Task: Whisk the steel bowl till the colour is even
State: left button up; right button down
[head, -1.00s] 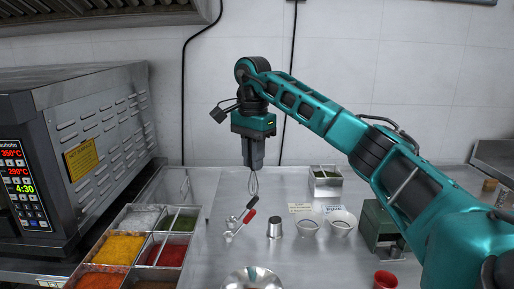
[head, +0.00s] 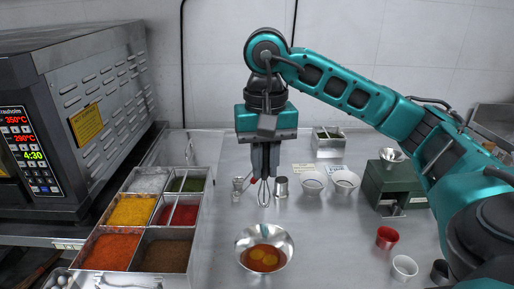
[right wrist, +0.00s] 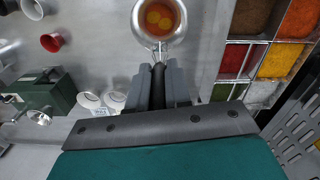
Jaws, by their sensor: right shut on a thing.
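The steel bowl (head: 281,239) stands on the counter at the lower middle of the head view. It holds an orange-red liquid with yellow round patches, so its colour is uneven. It also shows at the top of the right wrist view (right wrist: 137,32). My right gripper (head: 265,172) is shut on the whisk (head: 264,194), which hangs wires down. In the head view the whisk is behind the bowl and above the counter. In the right wrist view the gripper (right wrist: 158,80) points toward the bowl, and its fingers hide most of the whisk. My left gripper is not in view.
A spice rack (head: 149,202) with several filled compartments is left of the bowl, beside an oven (head: 95,95). Two white bowls (head: 345,180), a steel cup (head: 281,186), a green box (head: 392,188), a red cup (head: 386,237) and a white cup (head: 404,267) stand to the right and behind.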

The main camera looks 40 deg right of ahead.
aim_at(265, 209)
jog(key=shift+s+a+f, duration=0.15)
jog(key=shift+s, duration=0.15)
jog(key=shift+f, duration=2.8)
notch_tip(265, 209, down, 5)
jog(key=b, duration=0.3)
jog(key=shift+r, duration=0.15)
notch_tip(265, 209, down, 6)
jog(key=b, duration=0.5)
jog(key=shift+r, duration=0.25)
jog(key=shift+b, duration=0.3)
